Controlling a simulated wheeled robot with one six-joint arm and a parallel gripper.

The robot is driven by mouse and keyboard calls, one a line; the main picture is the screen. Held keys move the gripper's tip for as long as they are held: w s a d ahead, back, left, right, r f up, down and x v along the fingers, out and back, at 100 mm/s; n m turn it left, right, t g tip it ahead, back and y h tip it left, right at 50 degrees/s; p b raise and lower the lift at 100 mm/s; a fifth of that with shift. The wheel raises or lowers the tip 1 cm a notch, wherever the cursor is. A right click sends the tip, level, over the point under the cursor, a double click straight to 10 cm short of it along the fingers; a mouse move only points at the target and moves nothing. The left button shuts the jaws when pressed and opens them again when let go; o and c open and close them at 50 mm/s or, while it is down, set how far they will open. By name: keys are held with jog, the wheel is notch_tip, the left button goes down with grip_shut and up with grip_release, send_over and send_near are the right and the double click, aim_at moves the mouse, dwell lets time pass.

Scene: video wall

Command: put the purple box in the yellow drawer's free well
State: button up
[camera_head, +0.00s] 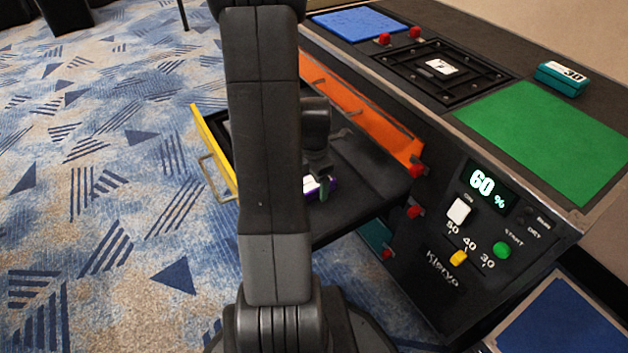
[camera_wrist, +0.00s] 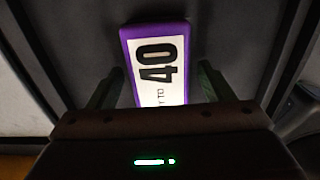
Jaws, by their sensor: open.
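The purple box (camera_wrist: 157,65), with a white label reading 40, lies on a dark surface in the wrist view. In the head view only a bit of the purple box (camera_head: 329,186) shows beside my gripper (camera_head: 318,186). The yellow drawer (camera_head: 213,152) is pulled out, and the box appears to sit within its dark interior. My gripper (camera_wrist: 161,72) is open, with one finger on each side of the box and a visible gap on both sides. My arm hides much of the drawer's interior, so I cannot tell which well the box is in.
An orange drawer front (camera_head: 362,108) stands close to the right of the yellow drawer. The console top holds a green panel (camera_head: 545,138), a blue panel (camera_head: 358,24), a dark framed tray (camera_head: 400,67) and a teal box (camera_head: 562,78). Carpet on the left is open.

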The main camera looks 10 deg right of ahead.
notch_tip(320, 180, up, 12)
jog(key=p, duration=0.4)
